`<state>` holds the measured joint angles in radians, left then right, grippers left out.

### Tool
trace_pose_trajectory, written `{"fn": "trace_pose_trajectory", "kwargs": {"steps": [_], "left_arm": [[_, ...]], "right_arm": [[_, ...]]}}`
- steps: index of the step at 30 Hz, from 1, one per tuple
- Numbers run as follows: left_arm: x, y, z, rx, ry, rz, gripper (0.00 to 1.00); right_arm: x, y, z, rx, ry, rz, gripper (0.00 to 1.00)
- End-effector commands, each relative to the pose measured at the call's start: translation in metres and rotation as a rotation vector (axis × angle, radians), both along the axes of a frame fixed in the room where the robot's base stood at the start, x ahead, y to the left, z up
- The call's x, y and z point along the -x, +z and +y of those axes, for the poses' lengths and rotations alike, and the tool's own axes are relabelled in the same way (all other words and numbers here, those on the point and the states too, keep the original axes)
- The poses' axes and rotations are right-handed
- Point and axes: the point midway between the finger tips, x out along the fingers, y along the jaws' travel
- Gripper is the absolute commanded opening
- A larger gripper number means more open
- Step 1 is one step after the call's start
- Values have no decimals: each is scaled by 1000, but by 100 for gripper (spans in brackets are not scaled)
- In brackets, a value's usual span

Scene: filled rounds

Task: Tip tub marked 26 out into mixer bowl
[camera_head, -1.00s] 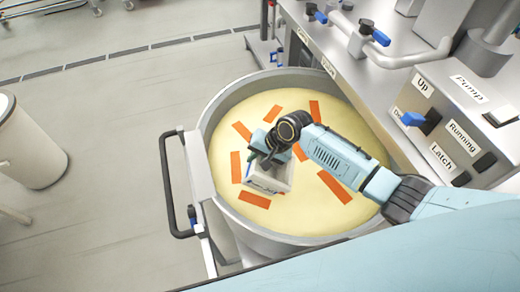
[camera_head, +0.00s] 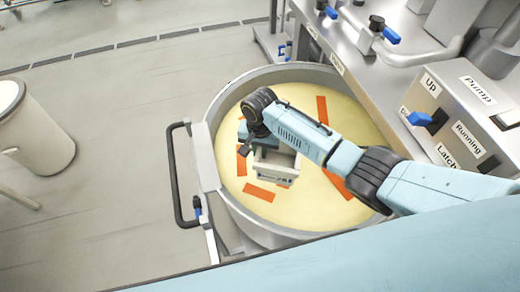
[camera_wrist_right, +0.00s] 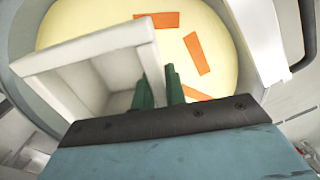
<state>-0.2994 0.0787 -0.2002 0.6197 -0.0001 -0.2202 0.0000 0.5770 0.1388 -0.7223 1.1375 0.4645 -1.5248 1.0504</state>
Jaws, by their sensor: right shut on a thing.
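The mixer bowl (camera_head: 222,95) is a large round metal bowl with a pale yellow filling (camera_head: 345,125) and several orange strips on it. My right gripper (camera_head: 257,148) is over the bowl, shut on a small white-grey tub (camera_head: 274,178). The tub's open top and part of its inside show in the head view; the mark on its wall is too small to read. In the right wrist view the green fingers (camera_wrist_right: 158,90) are at the wall of the tub (camera_wrist_right: 92,48), whose visible inside looks empty. My left gripper is not in view.
A machine panel (camera_head: 465,125) with blue switches and labels stands at the right. A black handle (camera_head: 172,180) sticks out at the bowl's left. A pale bin (camera_head: 35,130) stands on the floor at far left, with clear floor between.

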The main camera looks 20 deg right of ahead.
Motion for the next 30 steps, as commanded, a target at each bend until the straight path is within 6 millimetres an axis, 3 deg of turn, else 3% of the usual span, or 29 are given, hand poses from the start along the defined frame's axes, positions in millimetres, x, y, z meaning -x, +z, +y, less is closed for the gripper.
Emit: {"fn": "trace_pose_trajectory", "kwargs": {"steps": [18,30], "left_arm": [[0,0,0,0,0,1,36],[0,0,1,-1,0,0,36]], "right_arm": [[-1,60,0,-2,-1,-2,0],[0,69,0,-1,-1,0,0]]}}
